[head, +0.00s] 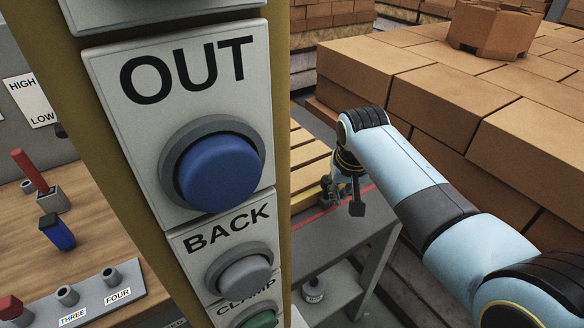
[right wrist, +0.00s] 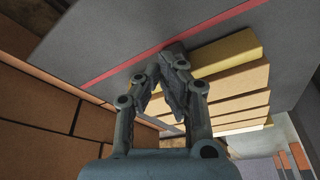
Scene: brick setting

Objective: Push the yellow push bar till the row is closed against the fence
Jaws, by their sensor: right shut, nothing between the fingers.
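The yellow push bar (right wrist: 228,52) lies along the near side of a row of tan bricks (right wrist: 232,88) on a grey table. In the head view the push bar (head: 306,199) shows partly, cut off by the button column. My right gripper (right wrist: 174,58) is shut and empty, with its fingertips close to the bar's left end in the right wrist view. I cannot tell whether they touch it. In the head view the right gripper (head: 341,198) is over the table beside the row. The fence cannot be made out. My left gripper is not in view.
A red line (right wrist: 140,60) crosses the grey table (right wrist: 110,35). A button column (head: 183,60) with OUT and BACK buttons blocks much of the head view. Stacked bricks (head: 440,100) stand right of the arm. A wooden bench (head: 100,255) is at left.

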